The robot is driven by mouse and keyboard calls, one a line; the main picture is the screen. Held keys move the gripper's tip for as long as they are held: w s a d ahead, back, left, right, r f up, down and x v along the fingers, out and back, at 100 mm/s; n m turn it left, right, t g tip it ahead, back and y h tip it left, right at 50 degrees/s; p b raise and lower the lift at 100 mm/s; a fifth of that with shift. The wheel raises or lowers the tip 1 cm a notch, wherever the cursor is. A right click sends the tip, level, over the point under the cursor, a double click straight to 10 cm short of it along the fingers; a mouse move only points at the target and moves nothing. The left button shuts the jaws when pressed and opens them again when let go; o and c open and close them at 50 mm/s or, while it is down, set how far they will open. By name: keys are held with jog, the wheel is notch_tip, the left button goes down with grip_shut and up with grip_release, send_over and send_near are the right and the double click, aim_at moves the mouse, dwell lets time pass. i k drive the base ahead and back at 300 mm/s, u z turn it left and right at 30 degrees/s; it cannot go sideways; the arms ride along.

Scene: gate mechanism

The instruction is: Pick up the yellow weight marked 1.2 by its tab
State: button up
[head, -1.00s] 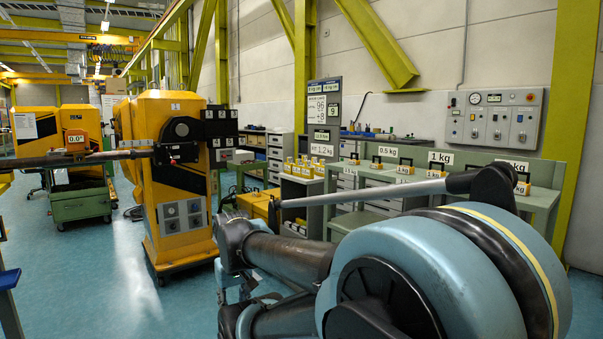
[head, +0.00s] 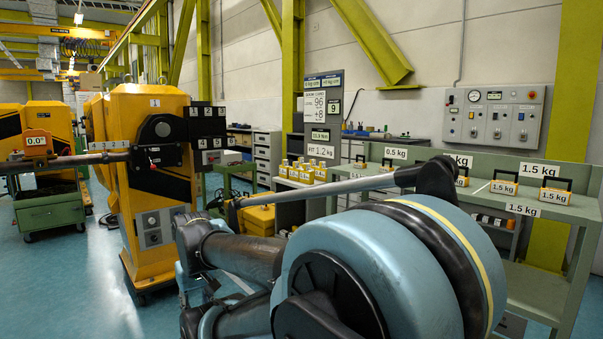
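Several small yellow weights (head: 302,171) stand together on a light cabinet under a sign reading "FIT 1.2 kg" (head: 320,152). Their own markings and tabs are too small to make out surely. My arm fills the lower middle of the head view, with its large blue joint nearest. Its far end, where my gripper (head: 192,285) seems to be, is at the lower left, partly behind my own links. I cannot make out its fingers. It appears well in front of the weights and apart from them.
A green bench (head: 560,205) at right carries yellow weights with dark handles (head: 555,191), labelled 1.5 kg. A yellow machine (head: 150,200) with a long bar stands at left. A yellow box (head: 258,219) is below the weights' cabinet. Blue floor (head: 70,285) is open at left.

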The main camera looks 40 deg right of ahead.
aim_at(312, 161)
jog(key=z, duration=0.15)
jog(key=i, duration=1.1)
jog(key=z, duration=0.95)
jog(key=i, duration=0.75)
jog(key=z, duration=0.9)
jog(key=i, duration=0.3)
jog(key=z, duration=0.1)
